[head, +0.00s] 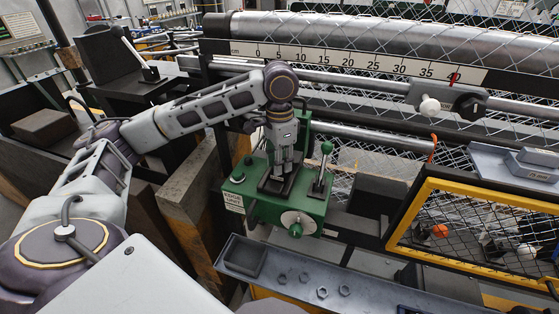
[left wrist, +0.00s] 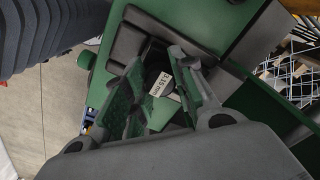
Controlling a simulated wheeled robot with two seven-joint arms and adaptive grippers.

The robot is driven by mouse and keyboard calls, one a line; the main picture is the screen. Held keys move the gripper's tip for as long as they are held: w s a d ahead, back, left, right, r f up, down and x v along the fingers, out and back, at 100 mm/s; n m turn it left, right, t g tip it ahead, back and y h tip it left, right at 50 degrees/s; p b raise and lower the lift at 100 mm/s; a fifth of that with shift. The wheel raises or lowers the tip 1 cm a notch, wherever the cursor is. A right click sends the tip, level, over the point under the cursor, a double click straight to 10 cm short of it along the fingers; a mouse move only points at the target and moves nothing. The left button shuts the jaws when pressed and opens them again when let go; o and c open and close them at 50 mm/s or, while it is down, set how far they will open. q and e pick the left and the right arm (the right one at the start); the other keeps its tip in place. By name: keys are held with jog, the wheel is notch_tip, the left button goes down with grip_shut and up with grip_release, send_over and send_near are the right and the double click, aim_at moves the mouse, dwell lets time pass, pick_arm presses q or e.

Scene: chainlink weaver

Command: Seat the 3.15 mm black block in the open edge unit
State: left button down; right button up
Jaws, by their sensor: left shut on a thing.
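My left gripper (head: 281,174) points down into that recess. In the left wrist view my left gripper (left wrist: 158,98) is shut on the black block, whose white label "3.15 mm" (left wrist: 160,84) shows between the fingers. The block is at the unit's dark opening. The fingers hide much of it, and I cannot tell whether it is fully down. My right gripper is out of view.
A grey tray (head: 375,293) with several nuts lies in front of the unit. A yellow-framed mesh guard (head: 425,190) stands to the right. A ruler rail (head: 350,60) and chainlink mesh lie behind. A wooden post (head: 195,205) is close on the left.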

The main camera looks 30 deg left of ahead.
pick_arm(q)
jog(key=c, duration=1.1)
grip_release()
notch_tip(320, 180, up, 12)
dwell(0.4)
dwell(0.4)
jog(key=shift+s, duration=0.15)
dwell(0.9)
